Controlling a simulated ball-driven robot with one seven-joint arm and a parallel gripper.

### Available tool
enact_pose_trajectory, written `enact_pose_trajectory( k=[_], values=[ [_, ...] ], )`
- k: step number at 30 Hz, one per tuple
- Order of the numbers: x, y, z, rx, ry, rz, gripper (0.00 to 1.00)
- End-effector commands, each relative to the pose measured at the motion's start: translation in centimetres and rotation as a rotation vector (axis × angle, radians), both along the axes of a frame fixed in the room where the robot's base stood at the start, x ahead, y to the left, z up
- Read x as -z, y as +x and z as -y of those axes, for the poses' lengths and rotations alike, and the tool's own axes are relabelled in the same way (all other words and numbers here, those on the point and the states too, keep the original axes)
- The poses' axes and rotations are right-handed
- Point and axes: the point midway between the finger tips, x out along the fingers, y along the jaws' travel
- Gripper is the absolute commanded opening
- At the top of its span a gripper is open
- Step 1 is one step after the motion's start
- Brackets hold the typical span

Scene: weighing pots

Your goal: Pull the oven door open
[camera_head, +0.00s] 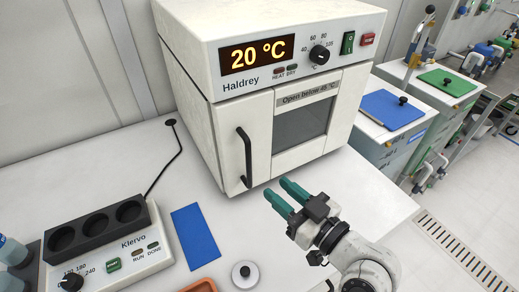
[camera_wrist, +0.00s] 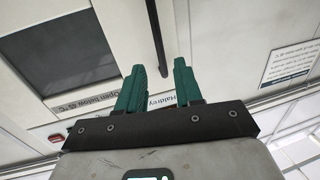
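The white oven (camera_head: 185,75) stands on the bench and its display reads 20 °C. Its door (camera_head: 262,118) looks shut, with a dark window and a label reading "Open below 45 °C". A black vertical handle (camera_head: 245,157) is on the door's left side. My gripper (camera_head: 282,194) has green fingers parted and empty, in front of the door, low and to the right of the handle. In the wrist view the handle (camera_wrist: 157,38) points toward the gap between the open fingers (camera_wrist: 160,75), beyond the tips; I cannot tell the exact distance.
On the bench are a Klervo heating block (camera_head: 105,240) at the left, a blue mat (camera_head: 195,236), a small round lidded item (camera_head: 245,274) and an orange tray (camera_head: 200,286). Side units with blue (camera_head: 388,108) and green tops (camera_head: 447,80) stand right of the oven.

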Motion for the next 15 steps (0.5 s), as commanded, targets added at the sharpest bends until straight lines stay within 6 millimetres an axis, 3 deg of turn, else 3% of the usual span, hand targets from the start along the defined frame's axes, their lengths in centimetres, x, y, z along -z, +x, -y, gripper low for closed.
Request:
enact_pose_trajectory(
  k=[5, 15],
  values=[
    [-0.6, 0.9, -1.1, -0.004, 0.011, 0.017, 0.35],
    [-0.6, 5.0, -5.2, -0.003, 0.009, 0.014, 0.35]
  ],
)
